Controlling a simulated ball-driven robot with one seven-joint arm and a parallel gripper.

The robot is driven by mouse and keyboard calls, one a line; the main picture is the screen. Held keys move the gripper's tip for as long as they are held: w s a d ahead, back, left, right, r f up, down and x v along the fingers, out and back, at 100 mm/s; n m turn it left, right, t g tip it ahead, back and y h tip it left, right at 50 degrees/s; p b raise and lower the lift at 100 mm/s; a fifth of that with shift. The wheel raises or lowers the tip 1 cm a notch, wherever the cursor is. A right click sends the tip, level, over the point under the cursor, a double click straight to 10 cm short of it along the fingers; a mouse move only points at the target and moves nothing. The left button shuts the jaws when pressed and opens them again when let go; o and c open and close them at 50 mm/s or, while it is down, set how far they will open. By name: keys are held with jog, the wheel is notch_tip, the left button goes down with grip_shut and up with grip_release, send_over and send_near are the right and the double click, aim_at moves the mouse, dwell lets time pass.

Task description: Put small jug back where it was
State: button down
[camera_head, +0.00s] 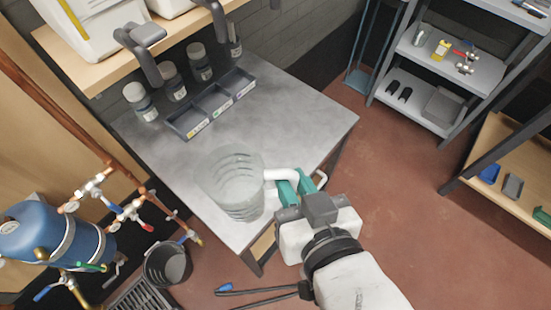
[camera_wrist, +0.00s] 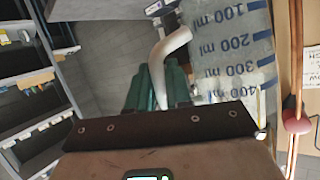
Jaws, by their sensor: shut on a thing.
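The small jug (camera_head: 234,184) is a clear, translucent measuring jug with a white handle. In the head view it is at the near edge of the grey table (camera_head: 300,118); I cannot tell whether it touches the top. My gripper (camera_head: 290,184) has green fingers and is shut on the jug's white handle, to the right of the jug. In the wrist view the jug (camera_wrist: 232,52) shows blue marks up to 400 ml, and the handle passes between the green fingers (camera_wrist: 156,88).
A grey divided tray (camera_head: 211,103) and several lidded jars (camera_head: 173,82) stand at the table's back. The table's right part is clear. Shelves (camera_head: 440,75) stand at right.

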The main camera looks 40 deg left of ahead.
jog(key=shift+w+a+f+b, duration=0.55)
jog(key=shift+w+b, duration=0.1)
jog(key=shift+b, duration=0.3)
jog(key=shift+w+a+f+p, duration=0.2)
jog(key=shift+w+a+f, duration=0.9)
jog(key=shift+w+f, duration=0.6)
jog(key=shift+w+a+f+p, duration=0.25)
jog(key=shift+w+a+f, duration=1)
jog(key=shift+f, duration=0.9)
jog(key=shift+w+a+f+p, duration=0.2)
jog(key=shift+w+a+f, duration=0.8)
jog(key=shift+w+f, duration=0.75)
jog(key=c, duration=1)
grip_release()
jog(key=shift+s+f, duration=0.2)
jog(key=shift+c, duration=0.2)
jog(key=shift+d, duration=0.15)
jog(key=v, duration=1.1)
jog(key=shift+s+d+r, duration=0.2)
jog(key=shift+s+d, duration=0.05)
jog(key=shift+s, duration=0.05)
